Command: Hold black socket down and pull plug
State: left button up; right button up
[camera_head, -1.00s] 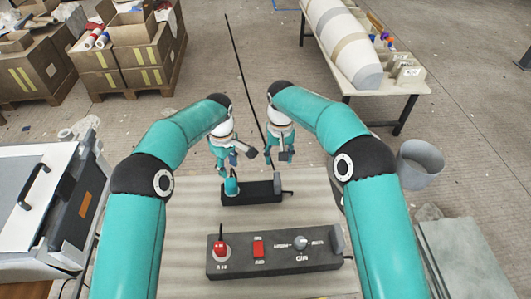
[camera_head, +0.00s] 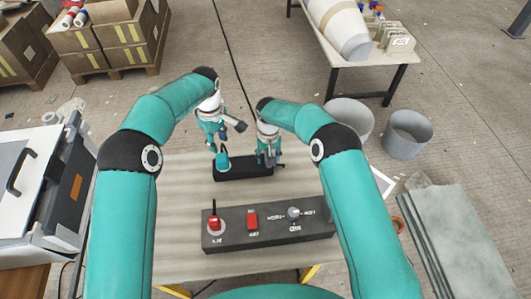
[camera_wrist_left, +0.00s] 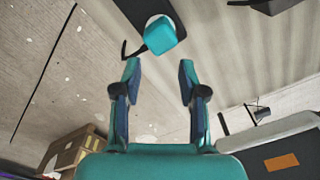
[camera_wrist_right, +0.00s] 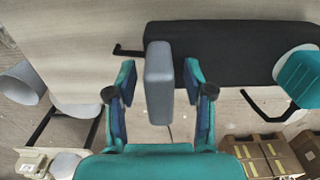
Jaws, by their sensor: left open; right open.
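The black socket (camera_head: 250,169) lies flat on the worktable. The teal plug (camera_head: 222,160) stands at its left end. A grey upright block (camera_wrist_right: 159,82) is at the other end of the socket. My right gripper (camera_head: 269,160) is open over that end, hiding most of the block in the head view. In the right wrist view the block lies between the open fingers (camera_wrist_right: 160,73), with gaps on both sides. My left gripper (camera_head: 217,147) is open above and behind the plug. In the left wrist view the plug (camera_wrist_left: 160,36) is just beyond the open fingertips (camera_wrist_left: 158,70).
A white machine (camera_head: 35,185) stands left. Grey buckets (camera_head: 408,134) and slabs (camera_head: 460,240) are on the right.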

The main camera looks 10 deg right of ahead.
aim_at(223, 161)
grip_shut()
pick_arm(q)
jog(key=shift+o, duration=0.3)
jog(key=o, duration=0.5)
jog(key=shift+n, duration=0.3)
pick_arm(e)
jog(key=shift+s, duration=0.1)
pick_arm(q)
jog(key=n, duration=0.3)
jog(key=shift+f+n, duration=0.15)
jog(key=shift+n, duration=0.15)
pick_arm(e)
jog(key=shift+f, duration=0.1)
pick_arm(q)
jog(key=n, duration=0.1)
jog(key=f+n, duration=0.1)
jog(key=n, duration=0.1)
jog(key=shift+f, duration=0.4)
pick_arm(e)
jog(key=shift+s, duration=0.1)
pick_arm(q)
jog(key=shift+f, duration=0.1)
pick_arm(e)
jog(key=shift+f, duration=0.1)
